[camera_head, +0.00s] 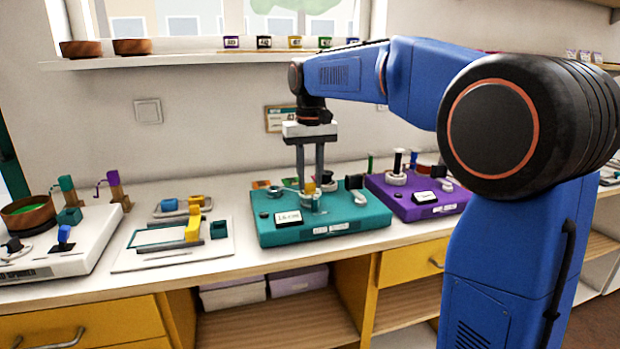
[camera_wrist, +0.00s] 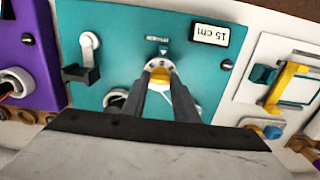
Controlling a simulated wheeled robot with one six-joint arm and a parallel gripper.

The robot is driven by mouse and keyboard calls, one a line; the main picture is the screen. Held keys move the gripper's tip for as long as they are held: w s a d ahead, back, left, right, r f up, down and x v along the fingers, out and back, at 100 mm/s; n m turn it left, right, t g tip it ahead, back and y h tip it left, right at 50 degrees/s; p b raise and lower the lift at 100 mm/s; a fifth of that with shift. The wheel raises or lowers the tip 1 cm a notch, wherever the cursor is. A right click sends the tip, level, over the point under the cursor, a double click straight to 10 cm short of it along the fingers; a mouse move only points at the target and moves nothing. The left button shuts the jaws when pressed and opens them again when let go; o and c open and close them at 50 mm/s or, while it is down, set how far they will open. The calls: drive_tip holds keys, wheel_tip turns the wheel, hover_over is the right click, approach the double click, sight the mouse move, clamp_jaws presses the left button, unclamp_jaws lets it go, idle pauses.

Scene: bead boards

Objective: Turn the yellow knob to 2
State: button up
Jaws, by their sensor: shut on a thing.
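The yellow knob (camera_head: 310,187) is on the teal board (camera_head: 350,228) in the middle of the counter. My gripper (camera_head: 311,182) points straight down over the board and is shut on the knob. In the wrist view the knob (camera_wrist: 160,74) sits between the two fingertips, on a round pale dial with dark marks. The marks are too small to read, so I cannot tell the setting. The fingers hide part of the dial.
The teal board also carries a small display (camera_wrist: 209,35), seen upside down, and a lever with a black handle (camera_wrist: 82,73). A purple board (camera_head: 415,207) stands close on the right. A white board with a yellow handle (camera_head: 193,229) stands on the left. A shelf (camera_head: 200,57) runs above.

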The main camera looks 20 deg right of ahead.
sight(310, 183)
idle(0.4)
drive_tip(key=o, duration=1.1)
drive_tip(key=shift+c, duration=0.2)
drive_tip(key=shift+r, duration=0.1)
wheel_tip(310, 183, up, 17)
drive_tip(key=shift+r, duration=0.1)
drive_tip(key=s+d+f+t, duration=0.2)
drive_tip(key=s+d+f, duration=0.1)
drive_tip(key=s+f, duration=1.4)
drive_tip(key=s+d+f+t, duration=0.2)
drive_tip(key=s+d+f, duration=0.2)
drive_tip(key=s+f, duration=1.3)
drive_tip(key=shift+f+t, duration=0.2)
drive_tip(key=shift+t, duration=0.2)
